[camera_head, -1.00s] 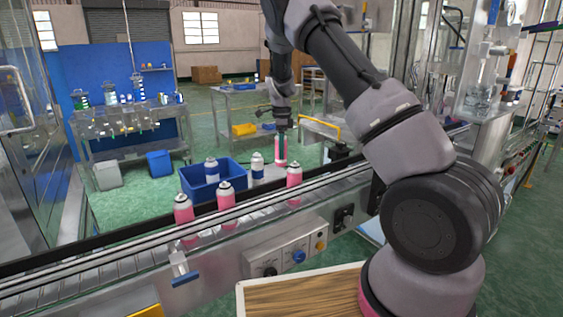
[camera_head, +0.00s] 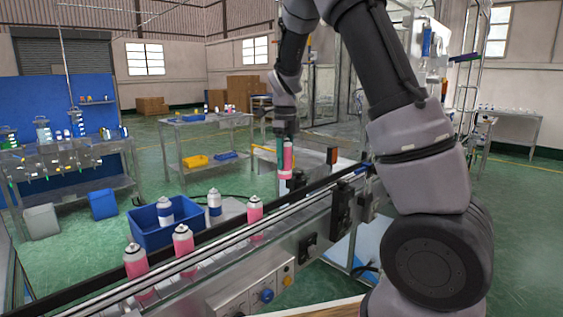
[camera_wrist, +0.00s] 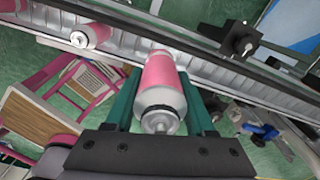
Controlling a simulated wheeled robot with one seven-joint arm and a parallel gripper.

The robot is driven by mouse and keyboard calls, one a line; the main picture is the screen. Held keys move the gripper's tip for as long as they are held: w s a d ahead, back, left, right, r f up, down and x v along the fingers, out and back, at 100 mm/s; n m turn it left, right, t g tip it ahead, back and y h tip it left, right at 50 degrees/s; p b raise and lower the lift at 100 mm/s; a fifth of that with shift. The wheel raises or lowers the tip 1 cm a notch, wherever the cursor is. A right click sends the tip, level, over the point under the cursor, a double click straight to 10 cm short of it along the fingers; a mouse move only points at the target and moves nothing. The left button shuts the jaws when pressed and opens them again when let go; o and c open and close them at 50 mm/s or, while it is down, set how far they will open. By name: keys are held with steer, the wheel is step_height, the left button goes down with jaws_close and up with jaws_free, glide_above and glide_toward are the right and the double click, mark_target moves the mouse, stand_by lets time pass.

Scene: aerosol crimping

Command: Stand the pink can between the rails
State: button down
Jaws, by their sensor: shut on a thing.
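My gripper (camera_head: 286,150) is shut on the pink can (camera_head: 287,160), which hangs upright in the head view. In the wrist view the can (camera_wrist: 160,82) sits between the green fingers of my gripper (camera_wrist: 162,105), its silver top toward the camera. The rails (camera_head: 215,230) run diagonally along the conveyor; they also cross the wrist view (camera_wrist: 215,65) beyond the can. The held can appears over or close beside the far end of the rails; its exact height above the belt cannot be told.
Several other pink cans stand on the conveyor, one at its near left (camera_head: 136,262) and one further along (camera_head: 255,215). A blue bin (camera_head: 150,237) with a white-and-blue can (camera_head: 165,208) is behind the rails. Another such can (camera_head: 214,203) stands beside it.

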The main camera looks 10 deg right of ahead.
mark_target(289, 172)
steer(key=shift+s+d+r+m, duration=0.1)
steer(key=shift+s+d+m, duration=0.2)
steer(key=shift+s+d, duration=0.2)
steer(key=shift+s, duration=0.1)
steer(key=shift+f, duration=6.95)
steer(key=shift+f, duration=0.5)
steer(key=shift+c, duration=0.9)
jaws_free()
step_height(289, 172, up, 10)
steer(key=shift+r, duration=0.4)
